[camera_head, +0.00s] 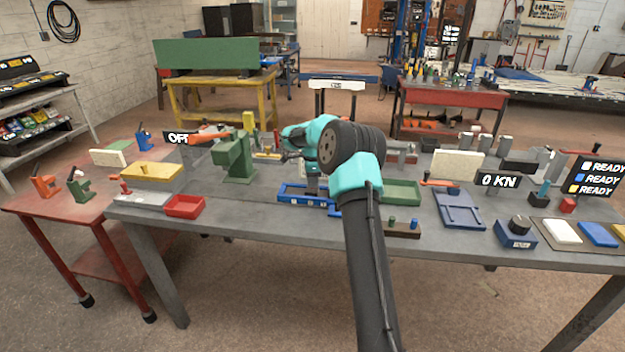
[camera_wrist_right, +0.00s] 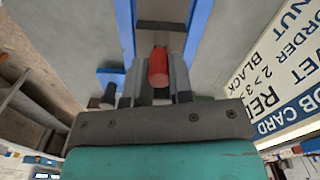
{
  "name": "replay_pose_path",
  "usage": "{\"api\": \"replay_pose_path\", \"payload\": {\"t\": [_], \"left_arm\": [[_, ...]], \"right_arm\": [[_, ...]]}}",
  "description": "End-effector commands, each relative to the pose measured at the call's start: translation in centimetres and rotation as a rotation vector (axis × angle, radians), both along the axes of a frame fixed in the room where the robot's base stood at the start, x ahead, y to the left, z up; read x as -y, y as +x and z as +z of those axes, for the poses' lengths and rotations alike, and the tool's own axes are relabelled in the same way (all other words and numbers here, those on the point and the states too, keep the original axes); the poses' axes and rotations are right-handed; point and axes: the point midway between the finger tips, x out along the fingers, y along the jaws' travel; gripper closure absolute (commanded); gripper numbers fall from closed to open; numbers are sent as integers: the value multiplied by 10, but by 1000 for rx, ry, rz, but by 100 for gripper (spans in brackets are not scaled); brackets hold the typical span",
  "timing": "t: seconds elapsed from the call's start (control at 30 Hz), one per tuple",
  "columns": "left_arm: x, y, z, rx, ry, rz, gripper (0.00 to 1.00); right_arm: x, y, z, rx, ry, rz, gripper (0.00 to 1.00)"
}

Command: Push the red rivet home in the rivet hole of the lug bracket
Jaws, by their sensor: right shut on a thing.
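The red rivet (camera_wrist_right: 158,68) is a short red cylinder between the two grey fingers of my right gripper (camera_wrist_right: 160,82) in the right wrist view. The gripper is shut on it. Two long blue bars (camera_wrist_right: 198,28) with a dark crosspiece (camera_wrist_right: 161,26) lie beyond the rivet; I cannot tell whether they belong to the lug bracket, and no rivet hole is clear. In the head view my right arm reaches over the middle of the bench and its gripper (camera_head: 290,156) is small and partly hidden, with the rivet not discernible. My left gripper is not in view.
A green press-like stand (camera_head: 236,160) rises left of my right arm. A blue tray (camera_head: 306,197) and a green tray (camera_head: 401,193) lie near the front edge. A lettered card (camera_wrist_right: 275,75) is close at the right in the wrist view. A red tray (camera_head: 185,206) sits at front left.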

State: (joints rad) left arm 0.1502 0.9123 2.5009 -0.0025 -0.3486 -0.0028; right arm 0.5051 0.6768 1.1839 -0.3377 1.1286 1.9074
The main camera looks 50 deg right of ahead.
Motion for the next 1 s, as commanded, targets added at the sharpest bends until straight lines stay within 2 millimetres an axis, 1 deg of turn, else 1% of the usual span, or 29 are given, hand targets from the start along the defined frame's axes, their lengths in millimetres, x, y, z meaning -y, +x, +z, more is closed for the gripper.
{"api": "replay_pose_path", "payload": {"t": [0.37, 0.4, 0.67, 0.7, 1.0], "left_arm": [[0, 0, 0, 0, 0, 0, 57], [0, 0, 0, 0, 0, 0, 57], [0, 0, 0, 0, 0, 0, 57], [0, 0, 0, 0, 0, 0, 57], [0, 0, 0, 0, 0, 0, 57]], "right_arm": [[0, 0, -8, -1, 1, 0, 100], [0, 0, -7, -1, 1, 0, 76], [0, 0, -7, 0, 0, 0, 51], [0, 0, -7, 0, 0, 0, 49], [0, 0, -5, 0, 0, 0, 49]]}}
